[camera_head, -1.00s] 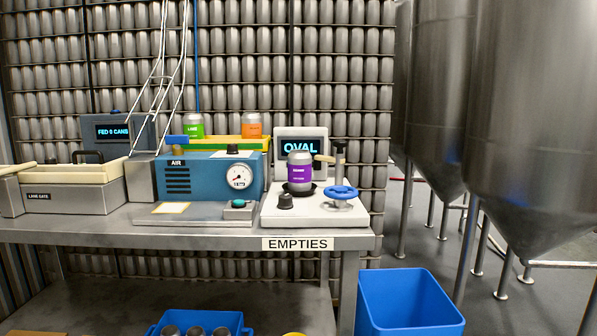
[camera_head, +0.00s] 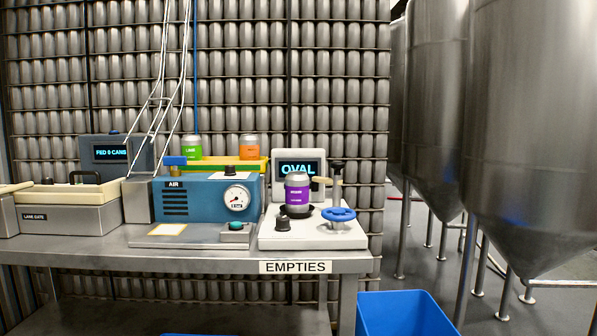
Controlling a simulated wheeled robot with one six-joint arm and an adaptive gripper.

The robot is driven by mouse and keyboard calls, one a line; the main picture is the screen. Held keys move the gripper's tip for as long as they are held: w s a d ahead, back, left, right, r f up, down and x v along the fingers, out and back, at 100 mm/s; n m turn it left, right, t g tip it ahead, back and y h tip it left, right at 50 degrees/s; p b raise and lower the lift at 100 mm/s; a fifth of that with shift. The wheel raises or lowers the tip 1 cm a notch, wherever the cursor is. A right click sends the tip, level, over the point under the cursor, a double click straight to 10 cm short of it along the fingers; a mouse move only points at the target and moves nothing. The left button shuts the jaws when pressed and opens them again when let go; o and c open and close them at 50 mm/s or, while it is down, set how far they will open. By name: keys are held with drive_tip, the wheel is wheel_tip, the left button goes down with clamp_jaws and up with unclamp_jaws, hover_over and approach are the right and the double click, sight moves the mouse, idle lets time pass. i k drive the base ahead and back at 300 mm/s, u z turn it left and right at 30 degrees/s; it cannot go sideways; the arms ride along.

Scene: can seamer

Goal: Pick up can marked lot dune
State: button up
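Three cans show in the head view, and I cannot read "dune" on any of them. A purple-labelled can (camera_head: 297,196) stands upright on the white machine with the handwheel. A green-labelled can (camera_head: 192,147) and an orange-labelled can (camera_head: 250,147) stand apart on the yellow tray (camera_head: 222,165) behind the blue air unit. The green label seems to read "LIME"; the lettering on the other two is too small to make out. My gripper is not in view.
The white machine (camera_head: 345,236) has a blue handwheel (camera_head: 338,214), a black knob and an "OVAL" screen (camera_head: 299,169) behind. The blue air unit (camera_head: 205,204) is to its left. A blue bin (camera_head: 403,315) stands below right. Steel tanks (camera_head: 530,120) fill the right.

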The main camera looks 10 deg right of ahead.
sight(297, 185)
drive_tip(key=u, duration=0.05)
drive_tip(key=k, duration=1.05)
drive_tip(key=z, duration=0.8)
drive_tip(key=i, duration=0.7)
drive_tip(key=u, duration=0.7)
drive_tip(key=i, duration=0.85)
drive_tip(key=u, duration=0.95)
